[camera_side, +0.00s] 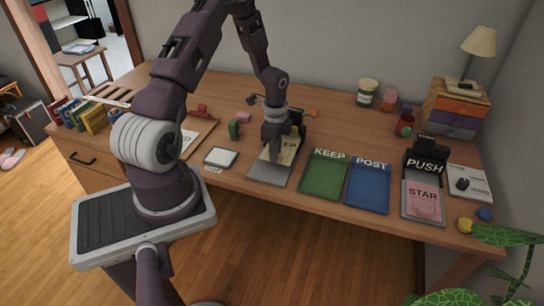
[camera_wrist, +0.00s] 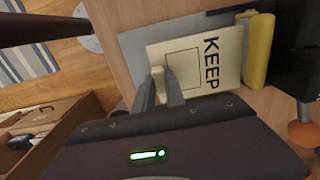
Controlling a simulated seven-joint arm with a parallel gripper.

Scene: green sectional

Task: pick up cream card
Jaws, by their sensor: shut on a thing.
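The cream card (camera_wrist: 222,70) bears the word KEEP and an outlined square in the wrist view. In the side view the cream card (camera_side: 289,148) lies over the grey base (camera_side: 270,171) of a black device. I cannot tell whether the card is lifted clear of the base.
A green KEEP tray (camera_side: 323,176) and a blue POST tray (camera_side: 368,188) lie to the right.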

